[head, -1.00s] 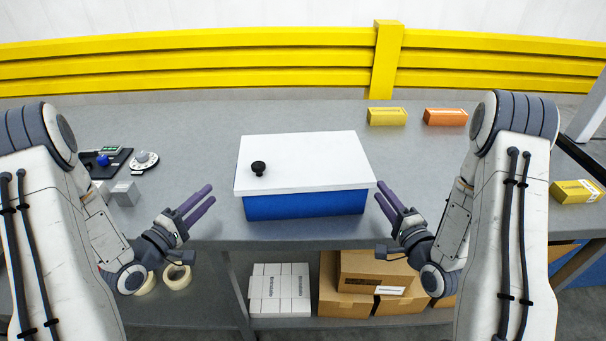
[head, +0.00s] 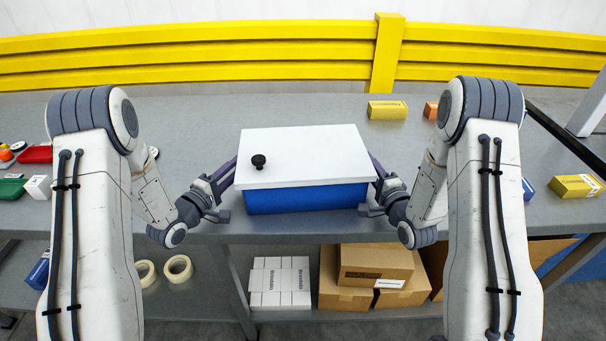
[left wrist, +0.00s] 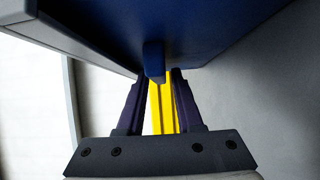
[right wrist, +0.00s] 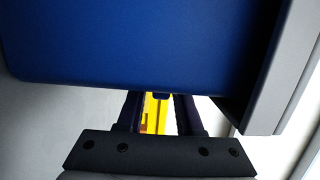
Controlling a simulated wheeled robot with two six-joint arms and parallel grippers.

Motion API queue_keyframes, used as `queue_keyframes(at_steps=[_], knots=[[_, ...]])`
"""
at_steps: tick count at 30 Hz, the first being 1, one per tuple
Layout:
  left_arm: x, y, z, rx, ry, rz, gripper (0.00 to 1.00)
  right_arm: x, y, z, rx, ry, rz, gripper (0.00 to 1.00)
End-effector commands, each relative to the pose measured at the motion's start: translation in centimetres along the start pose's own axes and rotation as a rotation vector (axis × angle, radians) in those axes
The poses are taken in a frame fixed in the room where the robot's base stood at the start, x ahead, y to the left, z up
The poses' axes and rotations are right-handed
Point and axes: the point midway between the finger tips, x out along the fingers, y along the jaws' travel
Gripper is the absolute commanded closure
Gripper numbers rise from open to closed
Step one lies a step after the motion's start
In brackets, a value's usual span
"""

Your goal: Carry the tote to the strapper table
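The tote (head: 305,197) is a blue box on the grey table, with a white lid (head: 310,150) that bears a black knob (head: 258,162). My left gripper (head: 231,168) is at the tote's left side. In the left wrist view its fingers stand apart, with a small blue tab (left wrist: 154,62) of the tote between them and gaps beside it. My right gripper (head: 375,163) is at the right side. In the right wrist view its fingers are also apart, in line with a small blue tab (right wrist: 161,95). I cannot pick out a strapper table.
Yellow (head: 387,110) and orange (head: 431,110) cartons lie behind on the table (head: 210,125), another yellow carton (head: 577,187) at right. Small items lie at far left. Cardboard boxes (head: 375,265), white boxes (head: 280,283) and tape rolls (head: 178,268) are below. A yellow rail (head: 200,63) runs behind.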

Motion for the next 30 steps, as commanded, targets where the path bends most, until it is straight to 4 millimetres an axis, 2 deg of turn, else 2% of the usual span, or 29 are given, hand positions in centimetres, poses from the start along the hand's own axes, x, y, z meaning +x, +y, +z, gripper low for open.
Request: queue_keyframes(at_steps=[3, 11, 12, 14, 15, 30], knots=[[0.59, 0.01, 0.07, 0.0, -0.002, 0.0, 0.65, 0.56, 0.0, 0.01, 0.001, 0.0, 0.0, 0.65], [0.68, 0.02, 0.03, 0.0, 0.0, 0.001, 0.65, 0.66, 0.01, -0.01, 0.001, 0.001, 0.0, 0.65], [0.67, 0.02, 0.03, 0.0, 0.0, 0.001, 0.69, 0.65, 0.01, -0.01, 0.001, 0.001, 0.0, 0.69], [0.67, 0.02, 0.03, 0.0, 0.0, 0.001, 0.92, 0.65, 0.01, -0.01, 0.001, 0.001, 0.0, 0.92], [0.66, 0.02, 0.03, 0.0, -0.001, 0.0, 1.0, 0.65, 0.01, -0.01, 0.001, 0.001, 0.0, 1.0], [0.63, -0.01, 0.03, 0.0, 0.0, 0.0, 1.0, 0.62, 0.03, -0.01, 0.001, 0.001, 0.001, 1.0]])
